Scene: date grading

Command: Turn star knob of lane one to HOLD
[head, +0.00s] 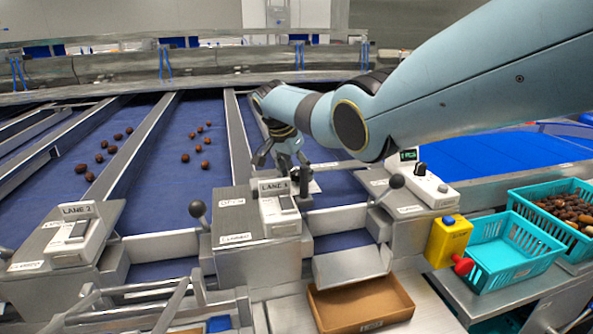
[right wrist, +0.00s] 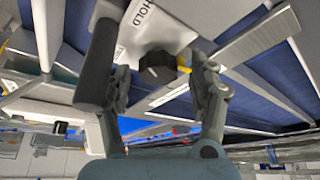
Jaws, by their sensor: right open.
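The black star knob (right wrist: 157,68) shows in the right wrist view on a white plate marked HOLD (right wrist: 146,28). My right gripper (right wrist: 159,75) is open, with one finger on each side of the knob in this view and a visible gap to both. I cannot tell how far the fingertips reach down beside it. In the head view my right gripper (head: 284,165) points down just behind the lane 1 box (head: 230,240), and its fingers largely hide the knob. My left gripper is not in view.
A ball-ended lever (head: 198,209) stands left of the lane 1 box, another (head: 396,181) to its right. A control box with a black dial (head: 420,169) is below my right arm. A cardboard tray (head: 362,303), yellow box (head: 447,240) and teal crates (head: 500,268) stand in front.

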